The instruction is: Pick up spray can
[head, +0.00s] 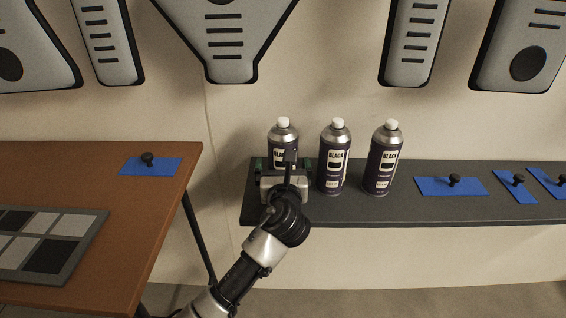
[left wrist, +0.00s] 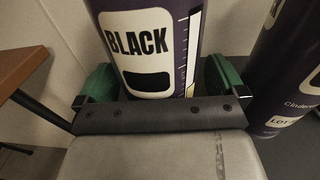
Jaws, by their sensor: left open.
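Three dark spray cans with white caps and "BLACK" labels stand upright in a row on the dark shelf. My left gripper (head: 283,163) is at the left spray can (head: 283,138), whose lower part it hides in the head view. In the left wrist view this can (left wrist: 150,50) stands between the green fingertips of my left gripper (left wrist: 152,85), one on each side. The jaws are open around it. The middle spray can (head: 334,158) stands just to the right and also shows in the left wrist view (left wrist: 285,75). The right spray can (head: 383,160) is farther right. My right gripper is not in view.
The dark shelf (head: 420,208) runs along the wall, with blue pads (head: 432,187) bearing black knobs at the right. A brown table (head: 120,215) at the left holds a checkered board (head: 45,240) and another blue pad (head: 168,167). Grey panels hang above.

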